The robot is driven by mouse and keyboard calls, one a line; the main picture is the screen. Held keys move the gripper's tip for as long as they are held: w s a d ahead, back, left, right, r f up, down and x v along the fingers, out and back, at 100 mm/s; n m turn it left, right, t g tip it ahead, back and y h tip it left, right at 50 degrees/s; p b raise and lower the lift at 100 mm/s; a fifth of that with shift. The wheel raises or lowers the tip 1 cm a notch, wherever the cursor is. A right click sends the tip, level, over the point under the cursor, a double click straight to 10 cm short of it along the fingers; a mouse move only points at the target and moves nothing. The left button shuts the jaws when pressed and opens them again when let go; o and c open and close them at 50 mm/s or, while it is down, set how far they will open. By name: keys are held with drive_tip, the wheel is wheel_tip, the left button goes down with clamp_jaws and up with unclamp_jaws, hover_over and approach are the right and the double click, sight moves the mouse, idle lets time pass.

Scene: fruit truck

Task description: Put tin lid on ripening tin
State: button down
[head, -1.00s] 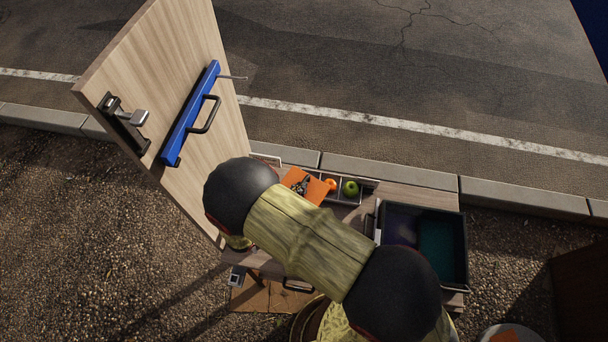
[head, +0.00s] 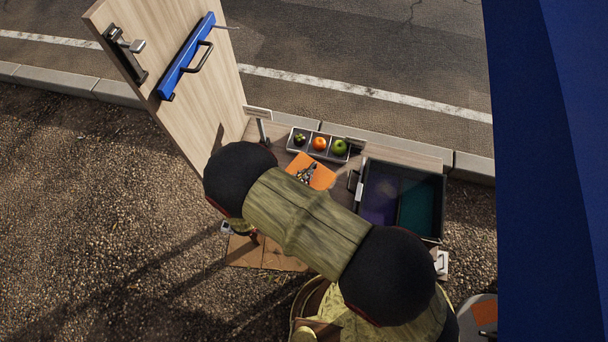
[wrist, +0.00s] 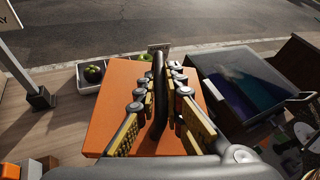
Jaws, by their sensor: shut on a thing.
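The orange square tin lid (wrist: 120,85) fills the middle of the wrist view. Its dark upright handle (wrist: 160,85) stands between the two fingers of my gripper (wrist: 161,72), which is shut on it. In the head view the lid (head: 322,177) shows in front of the fruit tray, with my gripper (head: 305,175) over it and my arm hiding its near side. I cannot make out the ripening tin for certain; what lies under the lid is hidden. I cannot tell whether the lid is resting or held up.
A grey tray (head: 329,145) holds a dark fruit, an orange and a green apple. A black bin (head: 441,215) with purple and teal compartments stands right of the lid. A wooden panel (head: 175,110) rises at left. A blue sheet (head: 545,170) covers the right edge.

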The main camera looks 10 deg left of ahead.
drive_tip(key=shift+w+f+b, duration=0.1)
drive_tip(key=shift+f+b, duration=1.3)
drive_tip(key=shift+f, duration=1.15)
drive_tip(key=shift+s+a, duration=0.1)
drive_tip(key=shift+s, duration=0.2)
drive_tip(key=shift+f+b, duration=1.4)
drive_tip(key=shift+b, duration=0.15)
drive_tip(key=c, duration=1.8)
unclamp_jaws()
drive_tip(key=shift+o, duration=0.8)
drive_tip(key=o, duration=0.6)
